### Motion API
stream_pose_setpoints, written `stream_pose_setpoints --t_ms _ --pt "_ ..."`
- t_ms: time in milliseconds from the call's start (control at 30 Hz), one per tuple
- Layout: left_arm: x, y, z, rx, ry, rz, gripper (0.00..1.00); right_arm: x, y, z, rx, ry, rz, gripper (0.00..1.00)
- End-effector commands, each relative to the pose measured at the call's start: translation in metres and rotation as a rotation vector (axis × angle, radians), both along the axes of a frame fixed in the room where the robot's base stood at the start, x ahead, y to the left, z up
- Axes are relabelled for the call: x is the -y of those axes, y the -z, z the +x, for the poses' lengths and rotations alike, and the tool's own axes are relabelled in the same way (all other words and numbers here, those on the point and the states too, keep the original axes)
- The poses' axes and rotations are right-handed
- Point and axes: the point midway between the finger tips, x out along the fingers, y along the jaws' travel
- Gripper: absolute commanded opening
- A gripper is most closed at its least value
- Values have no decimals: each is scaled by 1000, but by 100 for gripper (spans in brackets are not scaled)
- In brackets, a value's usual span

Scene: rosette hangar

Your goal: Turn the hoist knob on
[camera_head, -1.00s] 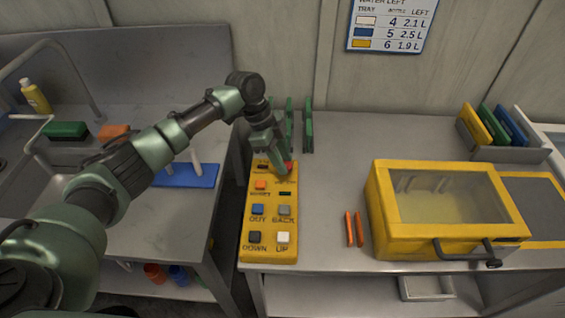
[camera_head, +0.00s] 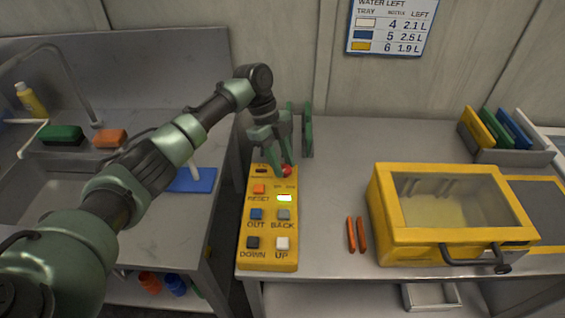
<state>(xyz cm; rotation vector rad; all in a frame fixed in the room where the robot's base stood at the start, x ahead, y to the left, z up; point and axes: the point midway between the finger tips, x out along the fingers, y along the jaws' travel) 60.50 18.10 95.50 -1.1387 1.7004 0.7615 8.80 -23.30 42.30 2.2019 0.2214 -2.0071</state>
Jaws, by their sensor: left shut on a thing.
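The yellow hoist control box (camera_head: 248,222) lies on the metal bench. It has RESET, OUT, BACK, DOWN and UP buttons. The red hoist knob (camera_head: 287,171) is at its upper right, partly hidden by the fingers. My left gripper (camera_head: 281,171) reaches down over the top of the box, shut on the red knob. The knob's pointer or marking is hidden. My right gripper is not in view.
A yellow case with a clear lid (camera_head: 384,232) and two orange sticks (camera_head: 357,234) stand to the right. Green upright panels (camera_head: 308,135) rise behind the box. A gap separates this bench from the sink counter (camera_head: 130,112) on the left.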

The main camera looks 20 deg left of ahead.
Motion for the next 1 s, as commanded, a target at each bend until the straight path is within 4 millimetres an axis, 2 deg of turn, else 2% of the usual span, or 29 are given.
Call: stream_pose_setpoints --t_ms 200,233,300,667,1000 --pt "0 -2 1 5 0 -1 0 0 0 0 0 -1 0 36" --pt "0 -2 1 5 0 -1 40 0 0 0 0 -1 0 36" --pt "0 -2 1 5 0 -1 54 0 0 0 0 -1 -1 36" --pt "-2 -4 1 3 -1 0 54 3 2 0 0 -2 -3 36" --pt "-20 -53 10 6 -1 0 54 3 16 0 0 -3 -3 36"
